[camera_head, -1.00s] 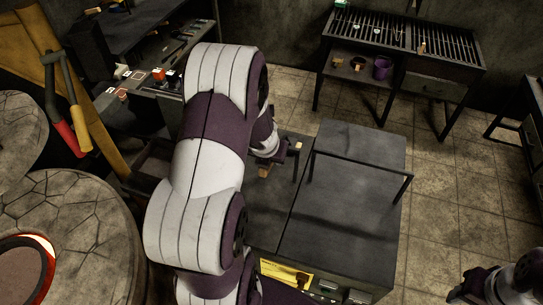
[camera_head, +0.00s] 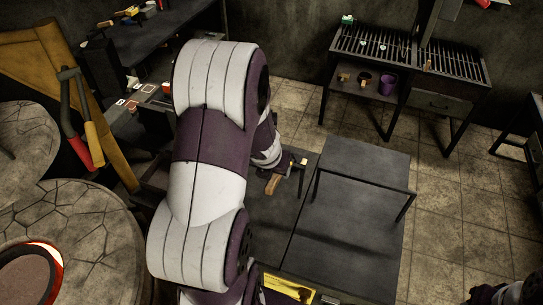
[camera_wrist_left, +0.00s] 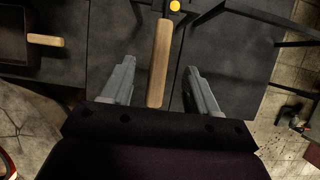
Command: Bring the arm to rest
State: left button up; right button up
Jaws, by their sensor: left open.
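My left arm, white and purple, fills the middle left of the head view and reaches over a dark table (camera_head: 345,235). My left gripper (camera_wrist_left: 159,66) is open in the left wrist view, with its two grey fingers apart. A wooden handle (camera_wrist_left: 160,50) shows in the gap between them, touching neither finger as far as I can see. In the head view the wooden handle (camera_head: 273,184) shows just beyond my arm, which hides much of the gripper. Part of my right arm shows at the lower right corner; its gripper is not clear.
A raised dark stand (camera_head: 365,160) is on the table's right side. A grill-topped bench (camera_head: 410,55) with a purple cup (camera_head: 387,84) stands at the back. A round stone furnace (camera_head: 75,225) with a glowing opening is at left.

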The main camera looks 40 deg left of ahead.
pick_arm(q)
jog(key=p+v, duration=0.2)
jog(key=v, duration=0.3)
jog(key=shift+s+d+r, duration=0.1)
jog(key=shift+s+r, duration=0.1)
jog(key=shift+r, duration=0.1)
pick_arm(e)
notch_tip(320, 180, up, 3)
pick_arm(q)
jog(key=shift+f, duration=0.1)
jog(key=m, duration=0.2)
jog(key=shift+d+m, duration=0.15)
jog(key=shift+m, duration=0.15)
jog(key=s+d+f+n+g+b, duration=0.1)
jog(key=s+d+f+n+b, duration=0.1)
jog(key=n, duration=0.9)
jog(key=s+d+f+n+g+h+b, duration=0.1)
jog(key=s+d+f+n+b, duration=0.1)
jog(key=d+n+b, duration=0.2)
jog(key=s+d+f+n+g+b, duration=0.1)
jog(key=d+n, duration=0.7)
jog(key=n, duration=1.1)
jog(key=s+f+b, duration=0.1)
jog(key=f+b, duration=0.1)
jog(key=b, duration=0.1)
jog(key=shift+s+d+n, duration=0.2)
jog(key=shift+s+n, duration=0.05)
jog(key=shift+n, duration=0.15)
pick_arm(e)
notch_tip(320, 180, down, 10)
